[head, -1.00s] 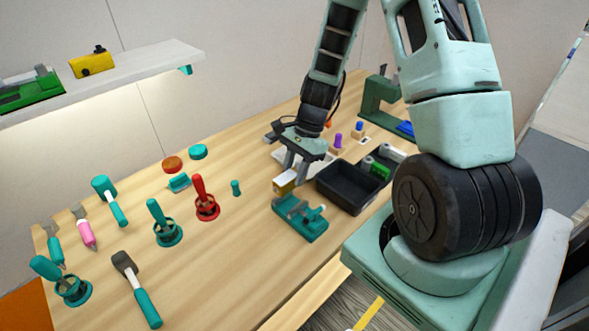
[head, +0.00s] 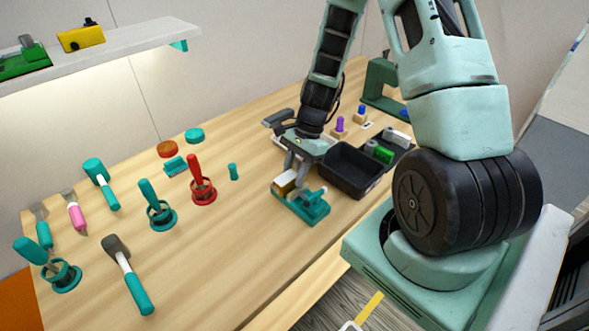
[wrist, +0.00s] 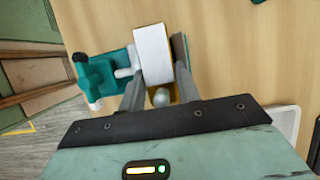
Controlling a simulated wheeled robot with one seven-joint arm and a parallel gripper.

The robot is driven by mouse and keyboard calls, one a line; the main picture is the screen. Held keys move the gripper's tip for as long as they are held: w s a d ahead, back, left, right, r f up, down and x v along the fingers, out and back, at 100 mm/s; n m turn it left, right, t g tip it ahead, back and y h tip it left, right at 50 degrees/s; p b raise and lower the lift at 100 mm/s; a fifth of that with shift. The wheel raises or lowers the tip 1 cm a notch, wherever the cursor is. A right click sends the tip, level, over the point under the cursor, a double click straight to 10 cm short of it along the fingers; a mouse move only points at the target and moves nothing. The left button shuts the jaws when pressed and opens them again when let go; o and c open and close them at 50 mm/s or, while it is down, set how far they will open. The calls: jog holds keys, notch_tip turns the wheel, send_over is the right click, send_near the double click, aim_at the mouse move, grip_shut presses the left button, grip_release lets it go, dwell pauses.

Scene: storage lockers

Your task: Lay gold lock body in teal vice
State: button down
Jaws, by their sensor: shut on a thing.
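The gold lock body (head: 284,181) is a small block with a pale top face and gold sides. My gripper (head: 296,182) is shut on it and holds it at the teal vice (head: 304,206) near the table's front edge. In the wrist view the lock body (wrist: 152,55) lies between my finger tips (wrist: 160,82), and the vice (wrist: 103,75) shows to its left, with a grey screw end close to the block. A teal-edged jaw shows just right of the block. Whether the block rests on the vice bed cannot be told.
A black tray (head: 352,172) stands right of the vice, with a bin of green and grey parts (head: 382,150) beyond it. A red-handled tool (head: 200,182) and a small teal piece (head: 233,172) stand to the left. The table between them and the vice is clear.

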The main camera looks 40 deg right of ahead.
jog(key=shift+s+f, duration=0.15)
jog(key=shift+f, duration=0.25)
jog(key=c, duration=1.1)
grip_release()
jog(key=shift+s+f, duration=0.1)
jog(key=shift+o, duration=0.2)
jog(key=shift+d+r+b, duration=0.2)
jog(key=shift+r+b, duration=0.1)
jog(key=shift+r, duration=0.05)
jog(key=shift+o, duration=0.7)
jog(key=v, duration=1.7)
jog(key=shift+r+b, duration=0.3)
jog(key=shift+b, duration=0.15)
